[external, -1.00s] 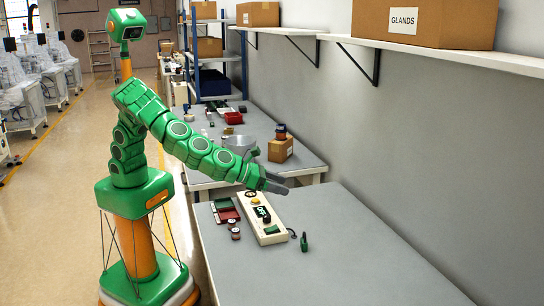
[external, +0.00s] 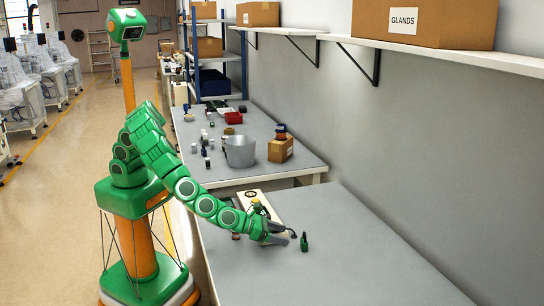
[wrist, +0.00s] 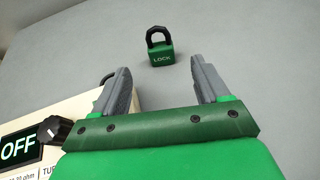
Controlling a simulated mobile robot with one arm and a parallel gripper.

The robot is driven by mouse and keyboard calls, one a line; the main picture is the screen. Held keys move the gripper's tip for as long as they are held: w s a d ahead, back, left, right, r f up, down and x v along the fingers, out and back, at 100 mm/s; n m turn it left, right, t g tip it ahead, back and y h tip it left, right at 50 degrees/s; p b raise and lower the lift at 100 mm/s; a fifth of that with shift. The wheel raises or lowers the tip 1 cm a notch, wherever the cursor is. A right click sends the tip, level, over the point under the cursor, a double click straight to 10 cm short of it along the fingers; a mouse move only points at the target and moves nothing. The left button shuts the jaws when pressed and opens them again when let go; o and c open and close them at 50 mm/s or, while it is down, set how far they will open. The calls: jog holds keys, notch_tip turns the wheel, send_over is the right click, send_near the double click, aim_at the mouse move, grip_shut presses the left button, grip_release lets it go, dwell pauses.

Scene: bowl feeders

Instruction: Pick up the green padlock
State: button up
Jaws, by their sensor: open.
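The green padlock (external: 304,242) stands upright on the grey table with its dark shackle on top. In the wrist view the padlock (wrist: 161,50) shows the word LOCK on its face. It lies ahead of my fingertips, roughly in line with the gap between them. My gripper (wrist: 163,80) is open and empty, with its two grey fingers spread apart. In the external view my gripper (external: 288,238) is low over the table, just left of the padlock and apart from it.
A cream control box (wrist: 50,120) with an OFF display and a black knob sits close on the left of my gripper. The table (external: 370,260) to the right of the padlock is clear. A wall (external: 440,150) runs along the back.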

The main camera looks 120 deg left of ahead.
aim_at(303, 240)
jog(key=shift+x, duration=3.65)
jog(key=shift+c, duration=0.4)
jog(key=c, duration=1.1)
